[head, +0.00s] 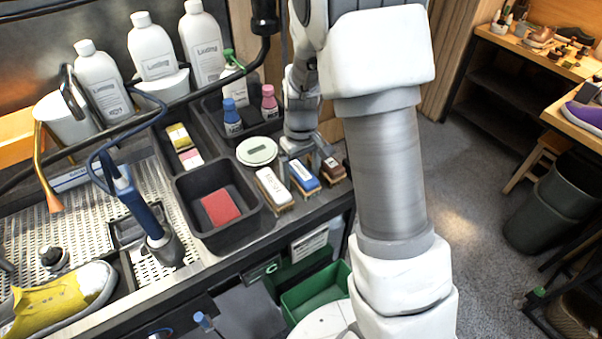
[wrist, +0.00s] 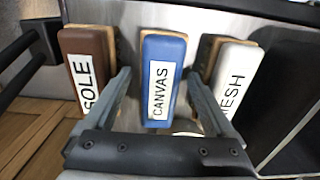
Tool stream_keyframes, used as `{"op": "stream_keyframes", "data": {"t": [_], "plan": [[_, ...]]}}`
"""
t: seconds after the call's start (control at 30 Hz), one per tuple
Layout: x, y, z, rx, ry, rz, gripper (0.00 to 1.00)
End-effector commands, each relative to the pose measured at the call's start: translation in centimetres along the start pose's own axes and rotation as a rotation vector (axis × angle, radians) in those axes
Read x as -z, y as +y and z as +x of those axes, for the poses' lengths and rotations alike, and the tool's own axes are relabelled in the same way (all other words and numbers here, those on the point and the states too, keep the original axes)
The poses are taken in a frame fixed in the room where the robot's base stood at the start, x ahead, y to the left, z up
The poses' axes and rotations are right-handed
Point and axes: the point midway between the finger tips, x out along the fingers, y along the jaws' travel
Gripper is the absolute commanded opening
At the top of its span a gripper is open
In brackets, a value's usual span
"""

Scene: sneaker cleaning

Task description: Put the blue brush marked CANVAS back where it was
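The blue brush marked CANVAS (head: 304,180) stands in a row between a white brush (head: 270,184) and a brown brush (head: 333,169) on the bench by its front edge. In the wrist view the blue brush (wrist: 163,55) lies between the two fingers of my gripper (wrist: 159,76), with a visible gap on each side. My gripper (head: 302,156) is open and low over the row in the head view. The brown brush marked SOLE (wrist: 88,65) and the white brush, its label partly covered (wrist: 237,75), sit just outside the fingers.
A black bin with a red block (head: 220,207) and a round white-topped item (head: 257,151) are left of the brushes. White bottles (head: 152,48) stand behind. A yellow sneaker (head: 62,300) lies at the lower left. A green crate (head: 316,292) is below the bench edge.

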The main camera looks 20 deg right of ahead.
Motion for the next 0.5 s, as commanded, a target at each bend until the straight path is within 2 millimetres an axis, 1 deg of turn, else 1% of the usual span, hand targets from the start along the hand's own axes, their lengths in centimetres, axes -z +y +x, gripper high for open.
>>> {"op": "stream_keyframes", "data": {"t": [0.17,0.27,0.37,0.5], "plan": [[0.0,0.0,-0.1,0.0,0.0,0.0,0.89],[0.0,0.0,-0.6,0.0,0.001,0.0,0.89],[0.1,0.0,-1.9,-0.001,0.005,0.0,0.89],[0.2,0.0,-4.9,-0.002,0.007,-0.001,0.89]]}}
